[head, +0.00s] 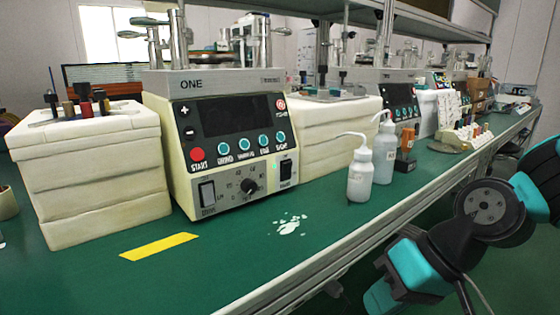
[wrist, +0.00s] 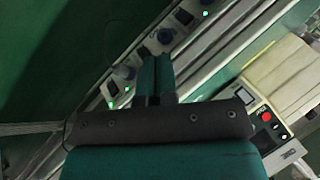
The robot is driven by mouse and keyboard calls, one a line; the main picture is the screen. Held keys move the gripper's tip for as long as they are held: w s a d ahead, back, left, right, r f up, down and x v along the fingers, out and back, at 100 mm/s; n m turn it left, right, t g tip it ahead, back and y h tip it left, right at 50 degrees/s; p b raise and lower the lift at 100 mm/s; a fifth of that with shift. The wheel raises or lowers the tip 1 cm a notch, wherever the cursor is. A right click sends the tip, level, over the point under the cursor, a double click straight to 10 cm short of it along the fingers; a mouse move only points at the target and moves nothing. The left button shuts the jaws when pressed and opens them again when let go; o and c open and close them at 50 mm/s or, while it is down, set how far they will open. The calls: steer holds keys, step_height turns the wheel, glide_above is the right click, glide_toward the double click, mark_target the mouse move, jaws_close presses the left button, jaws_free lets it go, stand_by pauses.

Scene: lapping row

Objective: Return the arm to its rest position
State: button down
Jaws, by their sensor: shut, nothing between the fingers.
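My arm shows at the right of the head view, off the front edge of the bench, with its dark and teal links bent over the aisle. My gripper cannot be made out for sure in the head view. In the wrist view my gripper (wrist: 154,65) has its two teal fingers together with nothing between them. Behind the fingers runs a pale rail with sockets and switches (wrist: 125,75), some lit green. The fingers look apart from it, but the distance is hard to tell.
The green bench (head: 225,250) carries a lapping machine (head: 235,140), a foam block stack (head: 90,180), two wash bottles (head: 361,175) and an orange-topped item (head: 406,150) near the front edge. Yellow tape (head: 158,247) and white spots (head: 289,225) mark the bench. The machine's panel also shows in the wrist view (wrist: 262,125).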

steer(key=s+r+n+g+h, duration=0.1)
steer(key=s+r+n+h, duration=0.3)
steer(key=s, duration=0.4)
step_height(320, 180, up, 30)
steer(key=d+y+p, duration=0.1)
steer(key=p, duration=2.8)
steer(key=shift+s, duration=0.25)
